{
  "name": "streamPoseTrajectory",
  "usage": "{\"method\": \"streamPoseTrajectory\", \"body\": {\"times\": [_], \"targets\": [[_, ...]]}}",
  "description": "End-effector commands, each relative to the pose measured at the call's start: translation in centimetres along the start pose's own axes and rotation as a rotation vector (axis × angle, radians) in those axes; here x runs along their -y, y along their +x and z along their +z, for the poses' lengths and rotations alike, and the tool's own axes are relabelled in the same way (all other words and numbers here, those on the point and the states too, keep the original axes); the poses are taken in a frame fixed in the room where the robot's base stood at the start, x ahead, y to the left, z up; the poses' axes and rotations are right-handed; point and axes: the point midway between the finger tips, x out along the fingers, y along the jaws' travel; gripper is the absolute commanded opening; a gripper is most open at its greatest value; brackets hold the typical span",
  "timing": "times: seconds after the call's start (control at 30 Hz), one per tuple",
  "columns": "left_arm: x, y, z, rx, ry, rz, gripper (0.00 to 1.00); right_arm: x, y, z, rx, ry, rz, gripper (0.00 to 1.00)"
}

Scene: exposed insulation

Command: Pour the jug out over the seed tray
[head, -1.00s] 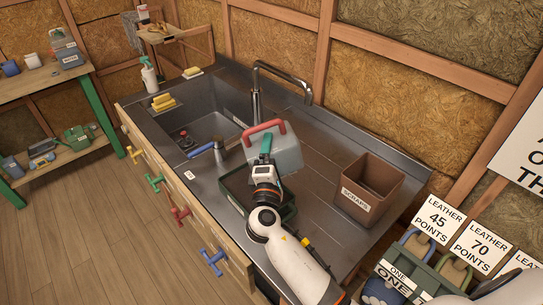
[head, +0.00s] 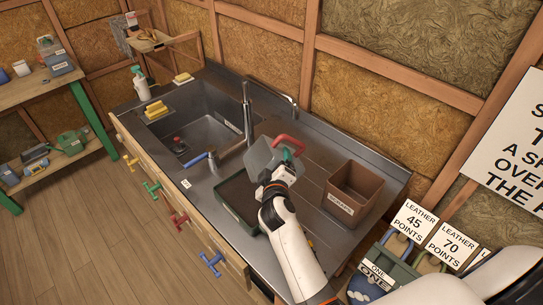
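The jug (head: 262,157) is a grey, see-through container with a red handle (head: 291,144). It is tilted well over in the air, its body toward the left and its handle toward the right. My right gripper (head: 288,156), with green fingers, is shut on the handle; the wrist partly hides the grip. The seed tray (head: 223,209), dark green with dark soil inside, sits on the metal counter below and slightly left of the jug. My arm and the jug hide part of the tray. No stream of liquid is visible. My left gripper is out of view.
A brown scraps bin (head: 340,208) stands right of my arm. The sink (head: 190,140) with its upright tap (head: 247,112) lies behind left. A blue-handled thing (head: 195,158) lies by the sink edge. The counter between jug and bin is clear.

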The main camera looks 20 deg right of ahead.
Motion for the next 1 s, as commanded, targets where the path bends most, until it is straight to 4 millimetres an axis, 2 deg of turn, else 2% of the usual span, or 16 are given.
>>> {"method": "streamPoseTrajectory", "body": {"times": [0.03,0.2,0.3,0.47,0.6,1.0], "targets": [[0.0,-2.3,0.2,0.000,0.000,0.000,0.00,1.0,-0.3,0.8,0.000,0.080,0.035,0.30],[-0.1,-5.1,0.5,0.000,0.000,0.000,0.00,0.3,-0.4,1.0,-0.002,0.382,0.160,0.30],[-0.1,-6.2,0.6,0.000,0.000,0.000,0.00,-0.6,-0.4,1.0,-0.002,0.550,0.228,0.30],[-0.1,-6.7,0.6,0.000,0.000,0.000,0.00,-2.5,-0.4,1.1,-0.001,0.778,0.322,0.30],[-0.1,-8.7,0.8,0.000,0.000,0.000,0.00,-1.1,-0.9,2.4,0.001,0.796,0.328,0.30],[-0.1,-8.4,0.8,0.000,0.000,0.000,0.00,-0.5,-1.2,2.9,0.001,0.791,0.327,0.30]]}}
